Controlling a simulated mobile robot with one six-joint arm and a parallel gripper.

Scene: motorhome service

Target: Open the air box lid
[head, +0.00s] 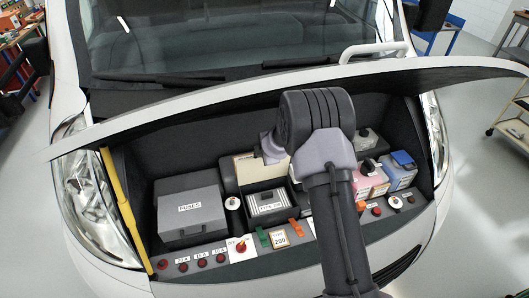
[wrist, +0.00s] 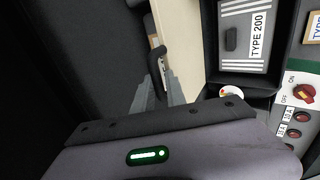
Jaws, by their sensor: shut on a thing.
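The air box lid (head: 246,170) stands raised at the back of its box, its pale inner face toward the front. Its pale panel (wrist: 184,40) also shows in the wrist view. The air box (head: 252,214) is open, and a grey-and-white filter marked TYPE 200 (wrist: 240,35) sits inside. My gripper (head: 270,150) is behind the raised lid's upper edge, partly hidden by my arm. In the wrist view my gripper (wrist: 160,88) is shut on the lid's black handle (wrist: 157,64). A green clip (head: 263,237) and an orange clip (head: 296,227) stand at the box's front.
A grey FUSES box (head: 190,212) is to the left. Red (head: 370,183) and blue (head: 398,176) containers stand to the right. The raised hood (head: 200,110) overhangs the bay, with a yellow prop rod (head: 120,208) at left. A red ON/OFF knob (head: 240,247) is on the front panel.

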